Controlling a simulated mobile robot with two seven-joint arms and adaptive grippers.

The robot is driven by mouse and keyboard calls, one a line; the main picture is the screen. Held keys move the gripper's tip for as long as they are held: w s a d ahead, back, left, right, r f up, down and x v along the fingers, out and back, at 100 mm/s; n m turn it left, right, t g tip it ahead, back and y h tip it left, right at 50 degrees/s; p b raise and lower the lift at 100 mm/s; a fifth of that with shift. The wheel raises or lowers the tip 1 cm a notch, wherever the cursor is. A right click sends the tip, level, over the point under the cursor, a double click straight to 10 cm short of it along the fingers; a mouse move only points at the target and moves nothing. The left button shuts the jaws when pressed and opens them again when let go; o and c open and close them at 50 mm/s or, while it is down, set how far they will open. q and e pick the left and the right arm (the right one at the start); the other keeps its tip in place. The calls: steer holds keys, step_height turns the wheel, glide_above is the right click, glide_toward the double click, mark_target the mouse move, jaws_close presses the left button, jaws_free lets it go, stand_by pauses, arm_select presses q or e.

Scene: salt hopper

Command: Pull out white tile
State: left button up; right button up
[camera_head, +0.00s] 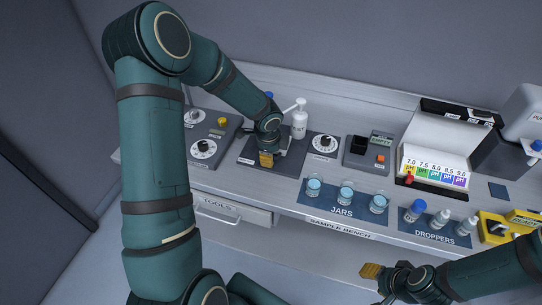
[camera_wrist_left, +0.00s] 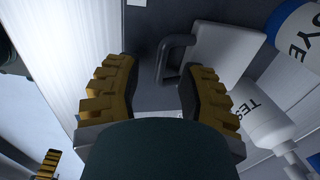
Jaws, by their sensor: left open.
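In the left wrist view a pale, flat square piece (camera_wrist_left: 225,50), which looks like the white tile, has a dark grey loop handle (camera_wrist_left: 174,58) at its near side. My left gripper (camera_wrist_left: 160,92) is open, with its yellow fingers apart and the handle beyond and between their tips. I see nothing held. In the head view my left gripper (camera_head: 267,158) is low over the dark panel on the bench, and the arm mostly hides the tile there. My right gripper (camera_head: 376,272) is in front of the bench edge; its opening is unclear.
A white pump bottle (camera_head: 299,124) stands close behind my left gripper. Three jars (camera_head: 346,194) stand on a blue mat to the right. The TOOLS drawer (camera_head: 228,212) is below.

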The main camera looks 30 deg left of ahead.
arm_select(q)
steer(key=shift+f, duration=0.4)
steer(key=shift+o, duration=0.2)
jaws_close()
steer(key=shift+s, duration=0.1)
arm_select(e)
steer(key=shift+f, duration=0.1)
